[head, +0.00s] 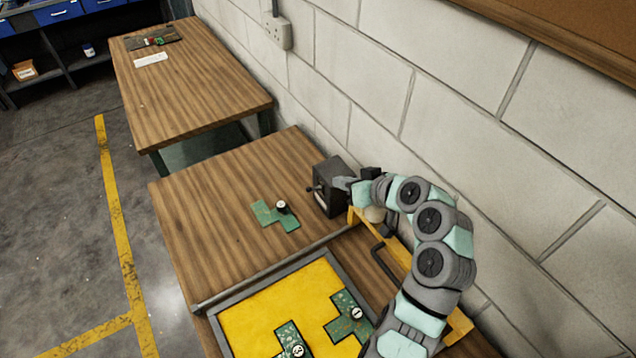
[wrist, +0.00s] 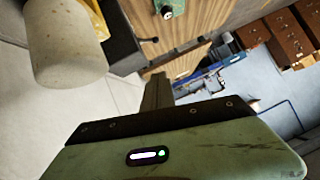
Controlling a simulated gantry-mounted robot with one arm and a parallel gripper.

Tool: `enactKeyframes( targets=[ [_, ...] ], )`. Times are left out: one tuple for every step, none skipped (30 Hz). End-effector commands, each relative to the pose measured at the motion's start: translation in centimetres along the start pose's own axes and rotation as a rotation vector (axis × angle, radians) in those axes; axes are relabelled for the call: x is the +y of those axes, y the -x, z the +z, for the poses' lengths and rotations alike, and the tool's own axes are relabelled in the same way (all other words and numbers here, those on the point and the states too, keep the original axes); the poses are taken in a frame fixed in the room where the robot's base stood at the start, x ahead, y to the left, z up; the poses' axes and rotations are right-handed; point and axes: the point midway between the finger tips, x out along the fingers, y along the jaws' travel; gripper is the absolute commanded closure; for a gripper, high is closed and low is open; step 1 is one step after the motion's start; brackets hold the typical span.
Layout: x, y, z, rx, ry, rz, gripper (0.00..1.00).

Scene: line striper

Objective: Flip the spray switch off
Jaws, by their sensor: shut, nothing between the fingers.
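A dark switch box (head: 329,188) stands on the wooden table against the wall, and a small lever (head: 313,188) sticks out of its left face. I cannot tell which way the lever is set. My gripper (head: 344,183) is shut and empty, close to the box's right side in the head view; I cannot tell if it touches. In the wrist view, the shut fingers (wrist: 157,90) point up the picture. There, the dark box (wrist: 115,40) is at upper left, with the lever (wrist: 150,40) at its edge, apart from the fingers.
A green circuit board (head: 275,214) lies left of the box. A yellow mat (head: 265,318) with more boards is in front. A yellow frame (head: 395,245) is below my arm. A beige cylinder (wrist: 65,45) is close in the wrist view. The wall (head: 430,110) bounds the right side.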

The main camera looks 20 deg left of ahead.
Motion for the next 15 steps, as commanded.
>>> enactKeyframes(
  targets=[
    [0.0, -0.2, 0.0, 0.000, 0.000, -0.001, 1.00],
    [-0.1, -0.3, 0.0, 0.000, 0.000, -0.001, 1.00],
    [-0.1, -0.6, -0.1, 0.000, -0.001, -0.002, 1.00],
    [-0.1, -1.0, -0.1, 0.000, -0.001, -0.002, 1.00],
    [-0.1, -1.3, -0.1, -0.001, -0.001, -0.002, 1.00],
    [-0.1, -1.9, -0.1, -0.001, 0.000, -0.003, 1.00],
    [-0.2, -2.4, -0.1, -0.003, 0.001, -0.004, 1.00],
    [-0.2, -3.0, -0.1, -0.004, 0.001, -0.004, 1.00],
    [-0.2, -3.8, -0.1, -0.003, -0.001, -0.004, 1.00],
    [-0.2, -4.5, -0.1, -0.003, -0.001, -0.004, 1.00],
    [-0.2, -5.2, 0.0, -0.004, -0.002, -0.005, 1.00],
    [-0.2, -6.0, 0.0, -0.006, -0.002, -0.005, 1.00],
    [-0.2, -6.7, 0.0, -0.005, -0.002, -0.005, 1.00],
    [-0.2, -7.3, -0.1, -0.003, -0.001, -0.003, 1.00],
    [-0.2, -8.2, 0.0, -0.005, -0.003, -0.004, 1.00]
  ],
)
